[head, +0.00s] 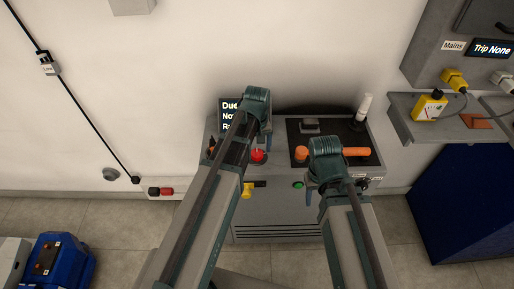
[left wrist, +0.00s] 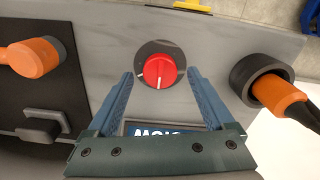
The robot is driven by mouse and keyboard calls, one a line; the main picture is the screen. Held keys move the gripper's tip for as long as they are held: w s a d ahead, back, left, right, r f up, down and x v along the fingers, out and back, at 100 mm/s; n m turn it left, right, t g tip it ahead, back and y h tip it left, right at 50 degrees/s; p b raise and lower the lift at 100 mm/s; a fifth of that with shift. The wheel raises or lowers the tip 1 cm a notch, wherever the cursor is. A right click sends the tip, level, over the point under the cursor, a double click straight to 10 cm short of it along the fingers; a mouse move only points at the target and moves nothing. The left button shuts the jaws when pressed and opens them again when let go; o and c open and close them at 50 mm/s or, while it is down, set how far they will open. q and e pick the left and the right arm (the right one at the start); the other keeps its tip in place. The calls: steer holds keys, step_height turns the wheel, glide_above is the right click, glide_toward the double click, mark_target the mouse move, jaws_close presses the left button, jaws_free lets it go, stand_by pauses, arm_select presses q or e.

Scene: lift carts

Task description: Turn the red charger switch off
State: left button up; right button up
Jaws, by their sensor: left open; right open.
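The red charger switch (head: 258,156) is a round knob on top of the grey charger cabinet (head: 280,215). In the left wrist view the red knob (left wrist: 160,71) sits on a dark round plate, with a white line on its face. My left gripper (head: 256,146) is open above the switch. Its two blue fingers show on either side of the knob in the left wrist view, apart from it, with nothing held. My right gripper (head: 322,190) is open and empty in front of the cabinet's right half and hides part of its front.
An orange plug in a black socket (left wrist: 262,78) is right of the switch in the left wrist view. A black panel (head: 348,133) with orange parts lies at the cabinet's right. A display (head: 228,108) stands behind. A shelf with a yellow meter (head: 430,106) is at right.

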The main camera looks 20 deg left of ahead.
mark_target(257, 152)
arm_select(q)
step_height(257, 152, up, 12)
steer(key=p, duration=1.1)
steer(key=shift+r, duration=0.1)
steer(key=s+d+m+y, duration=0.1)
steer(key=s+d+m, duration=0.8)
steer(key=s, duration=0.5)
steer(key=shift+s+d, duration=0.25)
steer(key=shift+d, duration=0.5)
